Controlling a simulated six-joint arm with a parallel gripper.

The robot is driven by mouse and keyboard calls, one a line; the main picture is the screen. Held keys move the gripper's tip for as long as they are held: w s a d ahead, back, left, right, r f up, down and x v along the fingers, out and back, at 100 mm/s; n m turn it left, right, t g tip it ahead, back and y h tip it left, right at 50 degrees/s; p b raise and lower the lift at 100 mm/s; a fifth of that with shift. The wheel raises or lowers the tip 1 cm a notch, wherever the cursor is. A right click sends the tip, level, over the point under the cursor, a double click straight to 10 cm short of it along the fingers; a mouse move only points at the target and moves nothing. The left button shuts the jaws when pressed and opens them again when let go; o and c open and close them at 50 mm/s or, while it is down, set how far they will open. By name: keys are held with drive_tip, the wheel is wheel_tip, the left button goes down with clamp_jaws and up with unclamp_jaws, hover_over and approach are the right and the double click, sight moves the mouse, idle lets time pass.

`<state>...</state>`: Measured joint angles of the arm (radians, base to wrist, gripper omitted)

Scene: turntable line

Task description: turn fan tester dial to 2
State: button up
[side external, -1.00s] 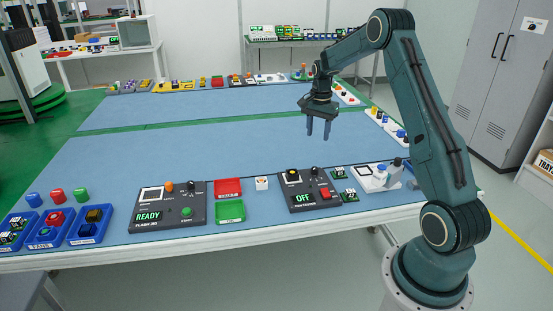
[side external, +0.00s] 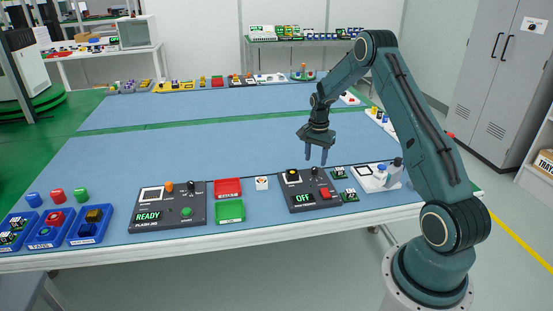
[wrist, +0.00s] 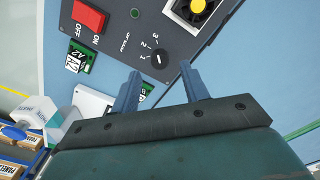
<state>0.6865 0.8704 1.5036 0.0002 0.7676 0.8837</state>
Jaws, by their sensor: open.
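The fan tester (side external: 300,205) is a dark grey box near the front edge of the blue table, with an "OFF" display. Its black round dial (wrist: 159,60) has a white mark, with 1, 2 and 3 printed around it; I cannot tell surely which number the mark points to. The dial also shows at the box's back right in the side view (side external: 314,171). My gripper (side external: 316,158) is open and empty above the tester's back edge, apart from the dial. In the wrist view the dial lies just beyond and between the fingertips (wrist: 160,70).
The tester carries a red ON/OFF switch (wrist: 90,14) and a yellow-hubbed fan (wrist: 198,7). Small green boards (side external: 349,195) and a white device (side external: 377,177) with a bottle stand to its right. A second tester reading "READY" (side external: 168,207) and red and green trays (side external: 230,211) stand left.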

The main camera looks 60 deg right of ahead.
sight(315, 168)
drive_tip(key=shift+f, duration=1.95)
clamp_jaws()
drive_tip(key=shift+n, duration=0.4)
drive_tip(key=n, duration=0.8)
